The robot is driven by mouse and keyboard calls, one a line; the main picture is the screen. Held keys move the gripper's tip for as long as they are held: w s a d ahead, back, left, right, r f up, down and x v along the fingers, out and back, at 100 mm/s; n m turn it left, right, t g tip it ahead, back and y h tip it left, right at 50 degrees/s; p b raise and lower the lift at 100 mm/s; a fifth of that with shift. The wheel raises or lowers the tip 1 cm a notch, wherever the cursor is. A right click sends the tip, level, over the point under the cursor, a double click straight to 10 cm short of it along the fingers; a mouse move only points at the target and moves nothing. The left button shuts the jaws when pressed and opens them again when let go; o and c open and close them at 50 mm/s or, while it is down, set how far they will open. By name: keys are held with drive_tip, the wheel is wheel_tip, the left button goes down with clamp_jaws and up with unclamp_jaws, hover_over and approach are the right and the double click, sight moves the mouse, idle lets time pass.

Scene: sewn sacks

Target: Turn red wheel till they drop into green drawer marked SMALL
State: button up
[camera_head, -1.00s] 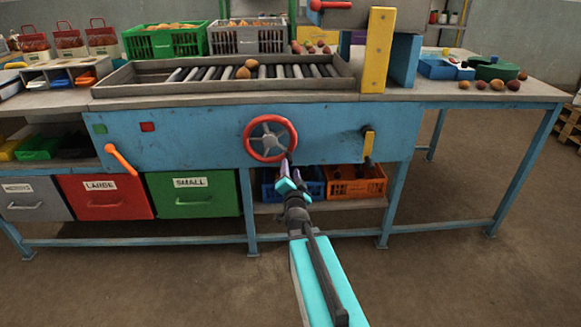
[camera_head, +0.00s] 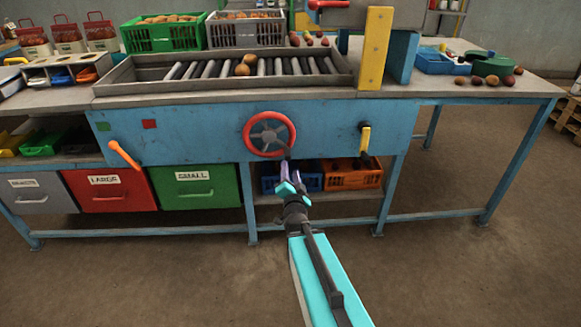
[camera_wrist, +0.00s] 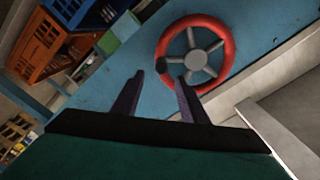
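The red wheel (camera_head: 269,134) is on the blue front panel of the sorting bench. In the wrist view the red wheel (camera_wrist: 195,56) has grey spokes and a dark knob (camera_wrist: 162,66) at its lower left rim. My gripper (camera_head: 287,164) is just below the wheel's lower right rim. In the wrist view my gripper (camera_wrist: 158,78) is open, its two fingers apart. The knob shows between the fingertips; I cannot tell contact. The green drawer marked SMALL (camera_head: 195,195) is shut under the bench at left. Two brownish round items (camera_head: 243,69) lie on the rollers (camera_head: 290,67).
The red LARGE drawer (camera_head: 107,196) and a grey drawer (camera_head: 40,194) are left of the green one. An orange lever (camera_head: 124,155) and a yellow-handled lever (camera_head: 365,138) flank the wheel. An orange crate (camera_head: 352,181) stands on the shelf below. The floor in front is clear.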

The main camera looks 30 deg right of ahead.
drive_tip(key=p+v, duration=0.2)
drive_tip(key=p, duration=0.3)
drive_tip(key=shift+s+a+r, duration=0.1)
drive_tip(key=shift+s, duration=0.15)
drive_tip(key=shift+s, duration=0.1)
drive_tip(key=shift+a, duration=0.1)
idle(1.1)
